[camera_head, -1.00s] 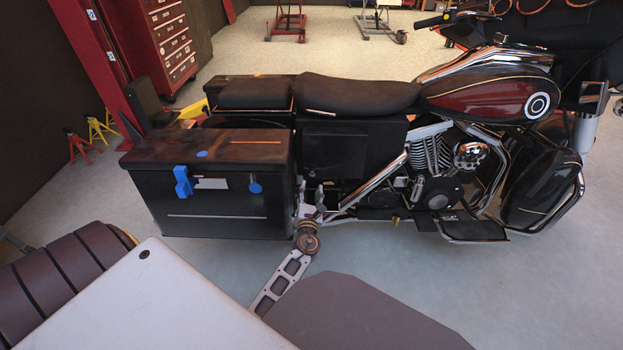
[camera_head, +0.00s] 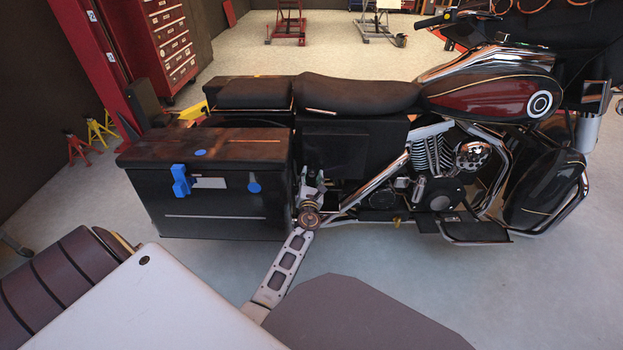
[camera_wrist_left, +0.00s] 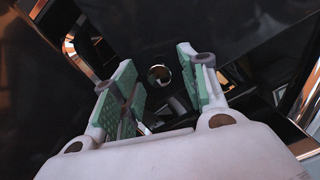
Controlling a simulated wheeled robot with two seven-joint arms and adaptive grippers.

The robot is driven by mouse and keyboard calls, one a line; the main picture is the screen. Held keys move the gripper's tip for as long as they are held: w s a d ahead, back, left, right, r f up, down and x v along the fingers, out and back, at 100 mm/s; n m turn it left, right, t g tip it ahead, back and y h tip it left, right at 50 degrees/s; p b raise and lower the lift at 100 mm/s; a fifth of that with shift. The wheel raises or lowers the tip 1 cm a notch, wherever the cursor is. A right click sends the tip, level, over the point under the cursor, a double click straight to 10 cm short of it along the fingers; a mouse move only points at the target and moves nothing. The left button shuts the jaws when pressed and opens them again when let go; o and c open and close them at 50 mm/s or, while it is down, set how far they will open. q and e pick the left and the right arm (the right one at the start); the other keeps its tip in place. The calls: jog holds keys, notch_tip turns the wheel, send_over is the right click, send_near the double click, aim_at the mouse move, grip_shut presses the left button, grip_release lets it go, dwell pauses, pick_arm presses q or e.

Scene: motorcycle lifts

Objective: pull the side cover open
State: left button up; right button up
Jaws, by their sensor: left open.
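The side cover (camera_head: 335,148) is a flat black panel below the seat of the dark red and black motorcycle (camera_head: 485,97). It looks closed against the frame. My left gripper (camera_head: 312,187) is just below the cover's lower left part, beside the right end of the black side case. In the left wrist view my left gripper (camera_wrist_left: 158,75) is open, its green-padded fingers apart with nothing held. A small round shiny knob (camera_wrist_left: 159,74) shows between and beyond the fingertips on a dark surface. Whether the fingers touch anything is unclear. My right gripper is out of view.
The black side case (camera_head: 215,205) with blue latch parts (camera_head: 181,181) stands left of my gripper. A chrome pipe (camera_head: 375,187) and the engine (camera_head: 435,160) are to its right. A red tool cabinet (camera_head: 165,45) and stands (camera_head: 78,147) are farther back. Floor in front is clear.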

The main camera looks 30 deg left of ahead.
pick_arm(q)
jog(key=shift+w, duration=0.15)
jog(key=shift+c, duration=0.3)
grip_shut()
dwell(0.4)
